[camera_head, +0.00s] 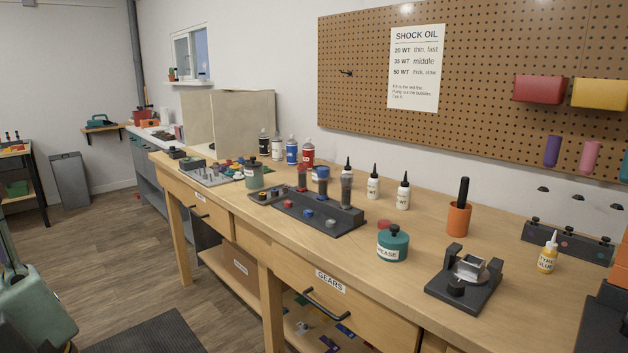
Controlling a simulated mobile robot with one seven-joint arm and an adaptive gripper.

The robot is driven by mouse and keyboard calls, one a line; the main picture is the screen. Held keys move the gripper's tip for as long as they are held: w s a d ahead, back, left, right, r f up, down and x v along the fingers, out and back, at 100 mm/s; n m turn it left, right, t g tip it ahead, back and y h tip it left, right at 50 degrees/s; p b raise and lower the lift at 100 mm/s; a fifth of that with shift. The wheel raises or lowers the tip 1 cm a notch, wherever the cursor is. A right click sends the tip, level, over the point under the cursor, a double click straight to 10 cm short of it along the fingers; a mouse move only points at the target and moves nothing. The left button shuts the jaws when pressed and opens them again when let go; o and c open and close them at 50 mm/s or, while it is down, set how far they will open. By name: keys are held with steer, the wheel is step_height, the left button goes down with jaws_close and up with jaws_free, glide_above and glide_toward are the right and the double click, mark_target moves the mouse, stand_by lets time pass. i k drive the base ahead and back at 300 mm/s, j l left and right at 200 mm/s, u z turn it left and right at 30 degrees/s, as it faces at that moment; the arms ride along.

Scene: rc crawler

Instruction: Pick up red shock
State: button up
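A small clear shock body with a red part (302,180) stands upright in the dark shock stand (345,226) on the workbench. At this size I cannot tell for sure which red piece is the red shock. My gripper is not in view.
The wooden workbench (410,285) carries a green grease jar (393,245), an orange cup (459,219), a dark fixture (465,280) and a glue bottle (548,255). Oil bottles (292,150) and white dropper bottles (403,193) stand behind the stand. A pegboard (480,60) hangs above.

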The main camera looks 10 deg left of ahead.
mark_target(301, 167)
steer(key=i+j+u, duration=0.2)
steer(key=i+j, duration=0.15)
steer(key=i+j+u, duration=0.2)
steer(key=i, duration=0.3)
steer(key=i+j+u, duration=0.2)
steer(key=i, duration=0.25)
steer(key=j, duration=0.1)
